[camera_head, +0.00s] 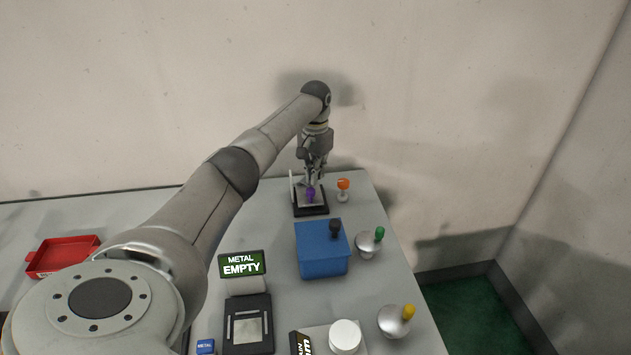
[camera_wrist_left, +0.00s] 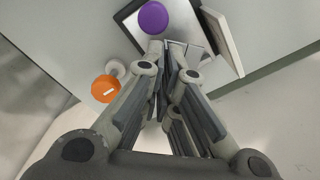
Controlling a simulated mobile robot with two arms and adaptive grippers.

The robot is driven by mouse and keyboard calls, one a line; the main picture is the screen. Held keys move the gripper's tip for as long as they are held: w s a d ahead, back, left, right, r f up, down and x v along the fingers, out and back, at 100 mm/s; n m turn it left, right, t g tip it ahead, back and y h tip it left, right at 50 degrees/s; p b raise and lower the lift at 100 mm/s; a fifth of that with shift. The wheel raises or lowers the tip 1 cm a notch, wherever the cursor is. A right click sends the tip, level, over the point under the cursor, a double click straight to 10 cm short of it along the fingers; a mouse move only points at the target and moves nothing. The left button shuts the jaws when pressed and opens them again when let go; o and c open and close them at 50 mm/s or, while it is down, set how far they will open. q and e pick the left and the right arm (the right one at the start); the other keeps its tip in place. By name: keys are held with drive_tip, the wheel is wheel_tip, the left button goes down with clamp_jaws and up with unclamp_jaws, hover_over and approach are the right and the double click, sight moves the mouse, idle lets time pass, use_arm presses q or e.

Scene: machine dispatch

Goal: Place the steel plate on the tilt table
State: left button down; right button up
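A flat silver plate-like surface (camera_head: 301,196), probably the steel plate, lies within a black square frame (camera_head: 311,211) at the table's far right corner. It also shows in the left wrist view (camera_wrist_left: 186,31). A thin pale upright panel stands along one side of the frame. I cannot tell for sure whether this is the tilt table. A purple round knob (camera_wrist_left: 153,18) shows over the silver surface. My left gripper (camera_wrist_left: 168,50) points down close above it, its fingers near together; whether they hold anything is unclear. My right gripper is not in view.
An orange knob (camera_head: 343,184) stands right beside the frame. A blue box (camera_head: 321,262), green knob (camera_head: 379,233) and yellow knob (camera_head: 408,311) line the right side. A "METAL EMPTY" sign (camera_head: 242,263) stands behind a black tray (camera_head: 233,347). A red tray (camera_head: 84,246) is left.

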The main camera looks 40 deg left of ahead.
use_arm(q)
wheel_tip(320, 180, down, 4)
drive_tip(key=shift+w+r, duration=0.15)
drive_tip(key=shift+r, duration=0.1)
drive_tip(key=c, duration=1.9)
unclamp_jaws()
